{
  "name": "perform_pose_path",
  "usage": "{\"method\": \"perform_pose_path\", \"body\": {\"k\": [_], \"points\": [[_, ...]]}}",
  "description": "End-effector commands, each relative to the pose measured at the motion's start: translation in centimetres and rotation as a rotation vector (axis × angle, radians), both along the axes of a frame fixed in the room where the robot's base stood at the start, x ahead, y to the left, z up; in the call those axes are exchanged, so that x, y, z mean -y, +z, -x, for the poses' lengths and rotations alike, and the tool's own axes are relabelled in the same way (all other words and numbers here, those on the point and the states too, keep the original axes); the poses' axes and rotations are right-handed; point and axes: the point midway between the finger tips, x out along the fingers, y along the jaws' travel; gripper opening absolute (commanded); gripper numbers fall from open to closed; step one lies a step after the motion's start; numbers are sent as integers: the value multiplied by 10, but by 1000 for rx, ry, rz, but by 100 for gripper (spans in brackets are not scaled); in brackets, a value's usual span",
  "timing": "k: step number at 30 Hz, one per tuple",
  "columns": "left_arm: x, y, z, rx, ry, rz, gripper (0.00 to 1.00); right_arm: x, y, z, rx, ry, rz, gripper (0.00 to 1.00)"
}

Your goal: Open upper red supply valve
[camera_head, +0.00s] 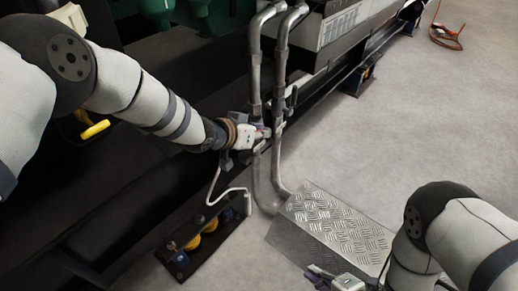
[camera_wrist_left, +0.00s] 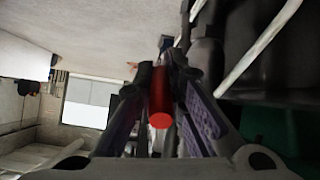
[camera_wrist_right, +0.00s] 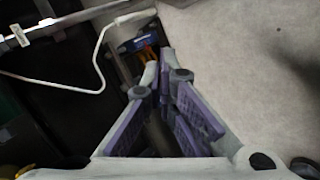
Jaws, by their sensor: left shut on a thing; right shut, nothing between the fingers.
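The red supply valve's handle (camera_wrist_left: 160,105) shows in the left wrist view as a red bar with a round end, pointing toward the camera. My left gripper (camera_wrist_left: 170,68) is shut on it, with a finger on each side. In the head view my left gripper (camera_head: 260,132) is at the two vertical grey pipes (camera_head: 255,75), and the handle is mostly hidden there. Which way the valve is turned cannot be told. My right gripper (camera_head: 314,272) is shut and empty near the metal step; it also shows in the right wrist view (camera_wrist_right: 168,75).
A diamond-plate metal step (camera_head: 330,225) stands below the pipes. A dark bracket with yellow parts (camera_head: 203,238) lies to its left, by a white cable (camera_head: 214,188). The dark genset frame fills the left.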

Motion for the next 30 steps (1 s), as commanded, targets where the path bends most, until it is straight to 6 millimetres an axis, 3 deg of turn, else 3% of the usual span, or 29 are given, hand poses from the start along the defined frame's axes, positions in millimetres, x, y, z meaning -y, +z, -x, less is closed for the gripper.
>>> {"method": "perform_pose_path", "body": {"k": [1, 3, 6, 10, 17, 28, 30], "points": [[-3, -2, 1, -5, 3, -5, 0, -18, 24, -43, 233, 148, 45, 0], [-3, -2, 1, -5, 3, -5, 0, -41, 63, -87, 554, 329, 127, 0], [-3, -2, 1, -5, 3, -5, 0, -66, 111, -124, 923, 491, 237, 0], [-3, -2, 1, -5, 4, -5, 0, -84, 148, -142, 1203, 583, 329, 0], [-3, -2, 1, -6, 3, -6, 0, -107, 160, -160, 1285, 605, 358, 0], [-3, -3, 1, -6, 3, -6, 0, -170, 162, -208, 1278, 601, 358, 0], [-3, -3, 1, -6, 3, -6, 0, -164, 175, -217, 1277, 602, 362, 0]]}}
